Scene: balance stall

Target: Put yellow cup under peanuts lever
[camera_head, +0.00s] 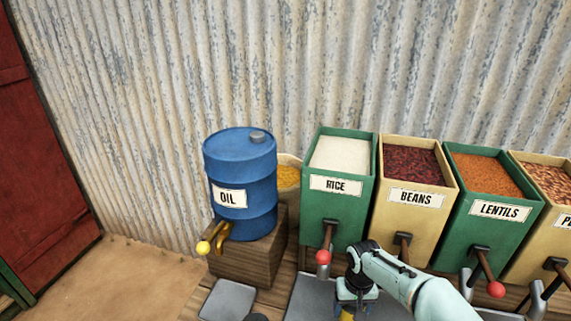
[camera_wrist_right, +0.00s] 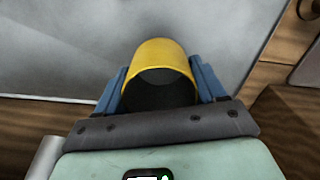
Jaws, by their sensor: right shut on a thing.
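The yellow cup (camera_wrist_right: 160,52) is between the two blue fingers of my right gripper (camera_wrist_right: 160,92) in the right wrist view, with its open mouth toward the camera. My right gripper is shut on it. In the head view my right gripper (camera_head: 352,298) hangs at the bottom below the rice and beans bins, and only a small piece of the cup (camera_head: 347,314) shows under it. The peanuts bin (camera_head: 545,218) is at the right edge, its label cut off to "P". Its dark lever (camera_head: 553,268) is partly in view. My left gripper is not in view.
Bins of rice (camera_head: 335,207), beans (camera_head: 410,222) and lentils (camera_head: 480,225) stand in a row, with red-knobbed levers on some. A blue oil barrel (camera_head: 240,180) sits on a wooden block (camera_head: 250,262). A grey metal tray (camera_head: 228,300) lies below it.

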